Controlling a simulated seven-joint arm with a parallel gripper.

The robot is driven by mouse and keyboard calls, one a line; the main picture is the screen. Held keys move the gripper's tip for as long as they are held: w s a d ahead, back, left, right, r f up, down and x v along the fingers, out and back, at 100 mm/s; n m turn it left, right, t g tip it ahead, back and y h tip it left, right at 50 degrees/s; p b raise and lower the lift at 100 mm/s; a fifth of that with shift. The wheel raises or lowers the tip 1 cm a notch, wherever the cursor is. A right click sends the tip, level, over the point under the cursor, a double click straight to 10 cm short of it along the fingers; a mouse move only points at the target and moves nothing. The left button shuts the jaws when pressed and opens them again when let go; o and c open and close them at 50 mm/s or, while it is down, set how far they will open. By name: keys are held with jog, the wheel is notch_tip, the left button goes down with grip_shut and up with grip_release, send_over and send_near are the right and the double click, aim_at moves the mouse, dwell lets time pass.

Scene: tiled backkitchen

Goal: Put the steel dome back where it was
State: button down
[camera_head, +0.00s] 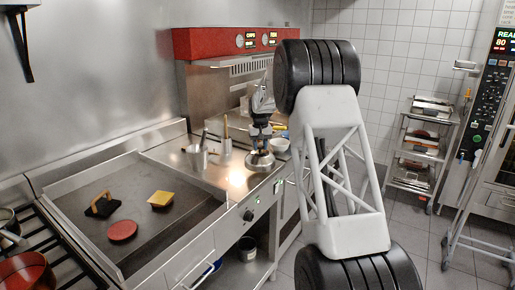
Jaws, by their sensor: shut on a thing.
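The steel dome (260,161) is a low, shiny cover at the right end of the steel counter, near its front edge. My gripper (260,148) points down over it and is shut on its top. The dome appears to be at counter height; I cannot tell whether it touches the counter. My arm's links stand large in the right of the view and hide some of the counter behind.
A griddle (160,222) holds a red disc (122,230), a yellow-topped piece (161,198) and a black press with a wooden handle (102,205). Steel containers (197,157) stand left of the dome. A small bowl (280,145) is close behind it on the right.

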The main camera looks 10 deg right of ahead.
jog(key=w, duration=0.8)
jog(key=shift+d+f, duration=0.2)
jog(key=shift+f, duration=0.1)
jog(key=shift+f, duration=1.75)
jog(key=shift+f, duration=0.1)
jog(key=c, duration=0.8)
grip_release()
jog(key=shift+o, duration=0.2)
notch_tip(320, 180, up, 12)
jog(key=shift+s, duration=0.1)
